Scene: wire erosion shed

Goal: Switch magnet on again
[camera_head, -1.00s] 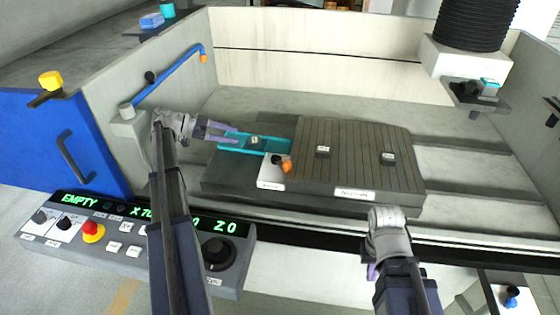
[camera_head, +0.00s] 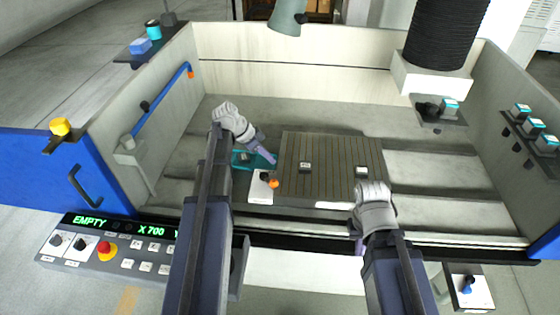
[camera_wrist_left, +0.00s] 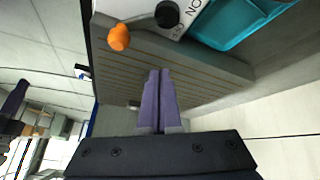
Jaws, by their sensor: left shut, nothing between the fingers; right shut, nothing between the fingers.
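The magnet is a grey block with a striped top (camera_head: 330,160) in the machine's tank. At its front left corner is a white switch plate (camera_head: 258,190) with a black hub and an orange-tipped lever (camera_head: 274,184). In the left wrist view, the orange tip (camera_wrist_left: 119,38) lies left of the black hub (camera_wrist_left: 167,13), and the lettering "ON" shows on the hub's other side. My left gripper (camera_head: 272,160) is shut and empty, just behind the switch and apart from the lever. My right gripper (camera_head: 358,246) is shut near the tank's front edge, its fingers partly hidden.
A teal tray (camera_head: 240,166) with a small grey block lies left of the magnet. Two small labelled blocks (camera_head: 305,166) (camera_head: 361,170) sit on the striped top. A blue pipe (camera_head: 160,100) runs along the left wall. A control panel (camera_head: 115,262) reading "EMPTY" stands at front left.

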